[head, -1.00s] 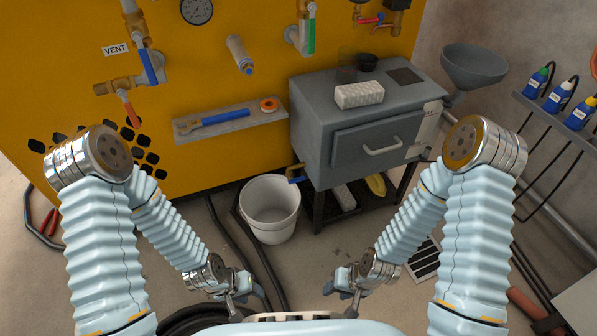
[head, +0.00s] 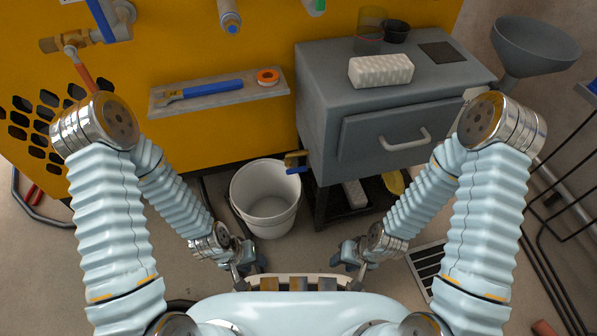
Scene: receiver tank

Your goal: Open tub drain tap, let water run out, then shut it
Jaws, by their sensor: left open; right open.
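The grey tub (head: 325,125) stands on a dark stand, with a drawer-like front and a handle. The drain tap (head: 296,157), brass with a blue lever, sticks out of its left side near the bottom. A white bucket (head: 265,187) stands on the floor below and slightly left of the tap. No water stream shows. My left gripper (head: 248,263) is open and empty, low in front of the bucket. My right gripper (head: 345,258) is open and empty, low in front of the stand. Both are apart from the tap.
A white block (head: 381,70), a dark cup (head: 396,32) and a clear glass (head: 371,30) sit on the tub's top. A shelf (head: 217,94) on the yellow panel holds a wrench (head: 190,93) and tape roll (head: 268,76). A funnel (head: 535,45) stands right. Hoses lie on the floor.

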